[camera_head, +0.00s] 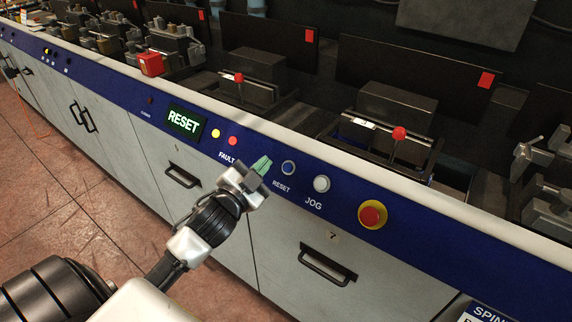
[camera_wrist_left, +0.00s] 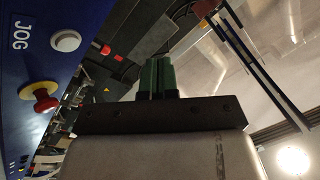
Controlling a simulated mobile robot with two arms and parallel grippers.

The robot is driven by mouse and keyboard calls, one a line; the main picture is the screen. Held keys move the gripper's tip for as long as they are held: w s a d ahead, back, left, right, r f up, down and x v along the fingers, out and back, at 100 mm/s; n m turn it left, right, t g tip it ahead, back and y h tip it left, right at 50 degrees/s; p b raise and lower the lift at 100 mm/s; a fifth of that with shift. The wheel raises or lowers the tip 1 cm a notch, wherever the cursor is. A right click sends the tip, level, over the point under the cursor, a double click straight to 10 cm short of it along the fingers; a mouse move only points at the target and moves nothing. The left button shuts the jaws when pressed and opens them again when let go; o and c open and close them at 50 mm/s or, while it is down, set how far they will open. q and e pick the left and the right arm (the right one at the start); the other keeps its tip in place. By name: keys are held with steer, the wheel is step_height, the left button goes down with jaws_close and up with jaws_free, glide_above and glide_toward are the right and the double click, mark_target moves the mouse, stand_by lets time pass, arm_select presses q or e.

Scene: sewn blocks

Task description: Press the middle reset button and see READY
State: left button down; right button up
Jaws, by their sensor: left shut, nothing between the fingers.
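The blue reset button (camera_head: 288,167) with a pale ring sits on the blue panel above the word RESET. My left gripper (camera_head: 263,164) is shut and empty, with green fingertips close to the left of this button. I cannot tell whether the fingertips touch the panel. In the left wrist view the shut green fingers (camera_wrist_left: 156,76) point up the picture, and the reset button is not seen there. The display (camera_head: 184,122) on the panel reads RESET in white on dark green. My right gripper is not in view.
Right of the reset button are a white JOG button (camera_head: 321,184) and a red emergency stop (camera_head: 372,214) on a yellow base. Yellow (camera_head: 215,133) and red (camera_head: 233,141) lamps sit to the left. Drawer handles (camera_head: 327,264) stick out below. Machine fixtures with red knobs (camera_head: 399,133) stand behind the panel.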

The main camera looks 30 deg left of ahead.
mark_target(288, 167)
arm_select(q)
steer(key=shift+w+d+f+b, duration=0.15)
steer(key=shift+w+f+b, duration=1.3)
steer(key=shift+w, duration=0.25)
steer(key=shift+w+d+f+b, duration=0.1)
steer(key=shift+w+f+b, duration=1.3)
steer(key=shift+w, duration=0.3)
steer(key=shift+f, duration=0.1)
steer(key=shift+w+f, duration=0.15)
steer(key=shift+w, duration=0.15)
steer(key=shift+w+f, duration=0.35)
stand_by(0.5)
stand_by(0.4)
steer(key=shift+s+r+p, duration=0.55)
steer(key=shift+s+r, duration=0.05)
steer(key=shift+s, duration=0.1)
